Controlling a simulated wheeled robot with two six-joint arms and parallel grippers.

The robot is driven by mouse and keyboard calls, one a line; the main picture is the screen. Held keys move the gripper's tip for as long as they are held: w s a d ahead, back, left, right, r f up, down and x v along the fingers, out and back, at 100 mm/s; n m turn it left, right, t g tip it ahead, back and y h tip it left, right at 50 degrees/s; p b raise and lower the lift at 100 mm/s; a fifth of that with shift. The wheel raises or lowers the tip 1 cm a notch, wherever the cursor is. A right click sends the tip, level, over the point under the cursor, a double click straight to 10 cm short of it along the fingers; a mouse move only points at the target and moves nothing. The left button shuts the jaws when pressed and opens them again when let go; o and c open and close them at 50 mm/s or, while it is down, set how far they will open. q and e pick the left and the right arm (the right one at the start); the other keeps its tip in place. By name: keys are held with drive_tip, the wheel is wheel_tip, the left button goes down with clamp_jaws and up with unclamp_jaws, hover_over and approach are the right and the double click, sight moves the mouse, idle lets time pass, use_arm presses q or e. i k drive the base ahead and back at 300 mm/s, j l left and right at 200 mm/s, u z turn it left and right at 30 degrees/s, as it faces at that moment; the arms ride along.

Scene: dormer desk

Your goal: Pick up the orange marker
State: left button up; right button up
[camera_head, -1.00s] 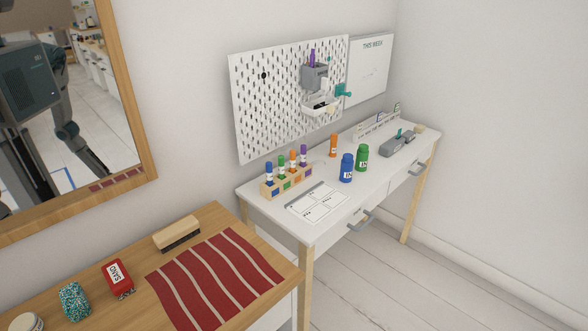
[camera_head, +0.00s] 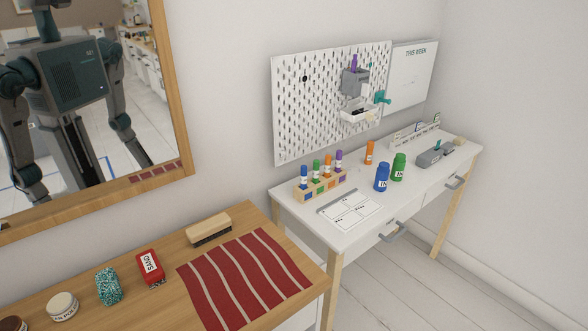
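The orange marker (camera_head: 327,165) stands upright in a small wooden holder (camera_head: 318,188) on the white desk (camera_head: 305,216). It is between a green marker (camera_head: 316,170) and a purple marker (camera_head: 338,161), with a blue marker (camera_head: 304,177) at the left end. An orange bottle (camera_head: 369,152) stands apart, to the right of the holder. Neither of my grippers shows directly in the head view. The mirror shows my body and parts of my arms, but no clear gripper fingers.
A pegboard (camera_head: 310,110) hangs behind. The wooden table (camera_head: 226,239) in front holds a brush (camera_head: 209,229), a red striped mat (camera_head: 250,278) and a red box (camera_head: 150,267).

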sight(328, 157)
drive_tip(key=i+l+u, duration=0.15)
drive_tip(key=l+u, duration=0.15)
drive_tip(key=i+l+u, duration=0.1)
drive_tip(key=l+u, duration=0.25)
drive_tip(key=l, duration=0.15)
drive_tip(key=l+u, duration=0.3)
drive_tip(key=l, duration=0.15)
